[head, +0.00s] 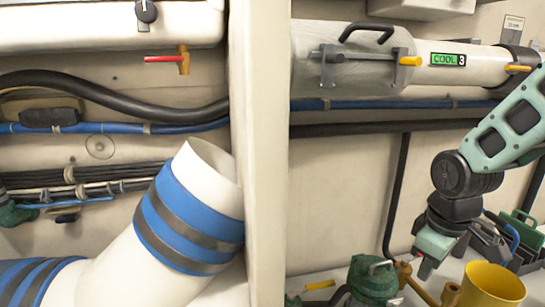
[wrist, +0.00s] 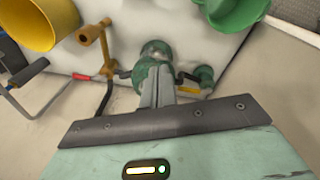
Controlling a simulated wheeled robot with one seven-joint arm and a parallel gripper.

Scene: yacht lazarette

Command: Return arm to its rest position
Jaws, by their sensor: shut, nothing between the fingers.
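My arm reaches in from the right edge of the head view. My gripper (head: 426,268) hangs pointing down at the lower right, above the green pump-like fittings and left of a yellow bucket. In the wrist view my gripper (wrist: 160,75) shows its two fingers closed together with nothing between them. Behind the fingertips are green fittings (wrist: 155,53) on a white surface; I cannot tell how far below they are.
A yellow bucket (head: 492,287) stands close to my gripper. A green pump body (head: 373,280) and a brass pipe (head: 418,287) are near it. A white post (head: 258,150) divides the space.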

